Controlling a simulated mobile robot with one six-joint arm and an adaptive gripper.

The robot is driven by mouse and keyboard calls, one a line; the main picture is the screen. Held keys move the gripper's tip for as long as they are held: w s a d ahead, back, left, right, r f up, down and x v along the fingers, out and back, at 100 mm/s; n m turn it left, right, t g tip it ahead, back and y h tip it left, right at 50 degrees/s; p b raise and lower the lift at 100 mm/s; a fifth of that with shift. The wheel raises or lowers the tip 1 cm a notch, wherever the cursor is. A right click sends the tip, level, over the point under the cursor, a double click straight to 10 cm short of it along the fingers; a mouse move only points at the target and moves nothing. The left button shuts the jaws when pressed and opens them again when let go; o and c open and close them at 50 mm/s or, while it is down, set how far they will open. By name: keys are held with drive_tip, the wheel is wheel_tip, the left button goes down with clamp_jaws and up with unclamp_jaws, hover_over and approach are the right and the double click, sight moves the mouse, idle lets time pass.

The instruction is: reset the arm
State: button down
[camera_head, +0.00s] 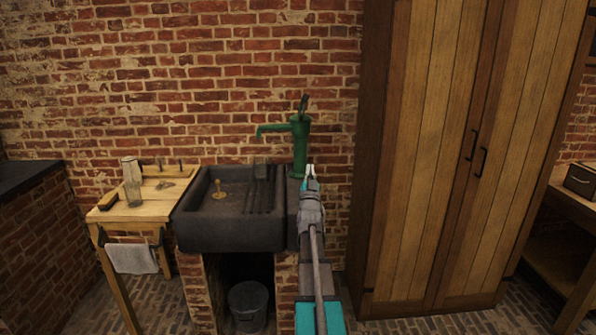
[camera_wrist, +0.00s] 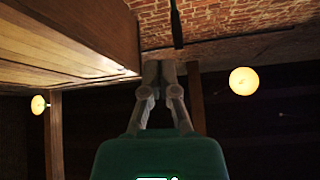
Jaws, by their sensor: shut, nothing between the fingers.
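My gripper (camera_head: 310,172) is at the end of my arm, which reaches forward and up in the middle of the head view. It appears in front of the green hand pump (camera_head: 300,140) and the right end of the dark stone sink (camera_head: 225,238). In the wrist view my gripper (camera_wrist: 159,66) has its fingers together, with nothing between them. That view points up toward the brick wall and dark ceiling. I cannot tell how far the fingertips are from the pump.
A tall wooden cupboard (camera_head: 410,160) stands close on the right. A bucket (camera_head: 248,305) sits under the sink. Round lamps (camera_wrist: 243,81) show overhead.

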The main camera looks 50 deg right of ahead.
idle(0.3)
drive_tip(key=w+a+f+n+g+y, duration=0.1)
drive_tip(key=w+a+f+n+y, duration=0.1)
drive_tip(key=w+a+f+y, duration=0.45)
drive_tip(key=w+a+f+n+y, duration=0.2)
drive_tip(key=w+a+f, duration=0.15)
drive_tip(key=a, duration=0.55)
drive_tip(key=w+a+f+n+g+y, duration=0.1)
drive_tip(key=a+f+g+y, duration=0.2)
drive_tip(key=a, duration=0.5)
drive_tip(key=w+a+f+n+y, duration=0.1)
drive_tip(key=a+f+n+y, duration=0.1)
drive_tip(key=a+f, duration=0.5)
drive_tip(key=s+a+f+n+g+y, duration=0.2)
drive_tip(key=s+a+f+g, duration=0.15)
drive_tip(key=a, duration=0.65)
drive_tip(key=s+a+f+n+g+y, duration=0.1)
drive_tip(key=s+a+f+g+y, duration=0.2)
drive_tip(key=a, duration=0.7)
drive_tip(key=s+a+f+n+g, duration=0.25)
drive_tip(key=s+a+g, duration=0.35)
drive_tip(key=s+a, duration=0.65)
wheel_tip(320, 180, up, 12)
drive_tip(key=s+d+p, duration=0.1)
drive_tip(key=p, duration=1.1)
drive_tip(key=shift+d+p, duration=0.3)
